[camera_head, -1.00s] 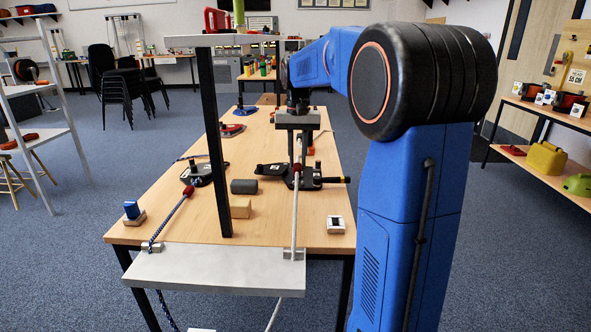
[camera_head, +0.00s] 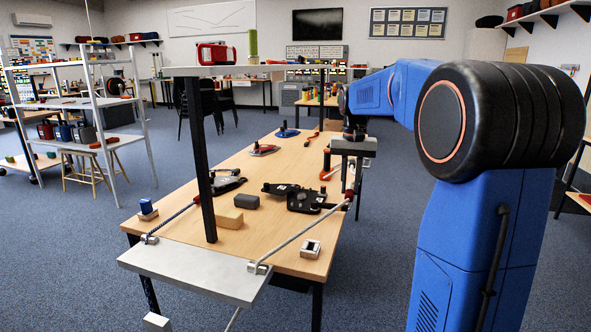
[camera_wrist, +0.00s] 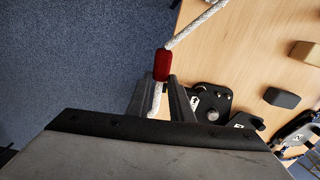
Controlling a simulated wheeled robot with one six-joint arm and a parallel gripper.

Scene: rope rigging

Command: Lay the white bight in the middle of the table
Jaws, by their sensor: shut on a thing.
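The white rope (camera_head: 305,231) runs taut and slanted from a fairlead on the grey plate, up and right to my gripper (camera_head: 351,182). My gripper is shut on the white rope beside its dark red sleeve, at the table's right edge. In the wrist view the rope (camera_wrist: 193,30) passes through the red sleeve (camera_wrist: 162,65) and into my gripper (camera_wrist: 160,100), with white rope showing between the fingers. The wooden table (camera_head: 180,207) lies left of my gripper. Carpet shows on the other side of the table edge in the wrist view.
A black post (camera_head: 200,160) carries a high shelf (camera_head: 225,71). Black cleat hardware (camera_head: 305,200), a dark block (camera_head: 246,202), a tan block (camera_head: 229,218) and a white-topped block (camera_head: 310,249) sit on the table. The grey plate (camera_head: 200,272) is at the near end.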

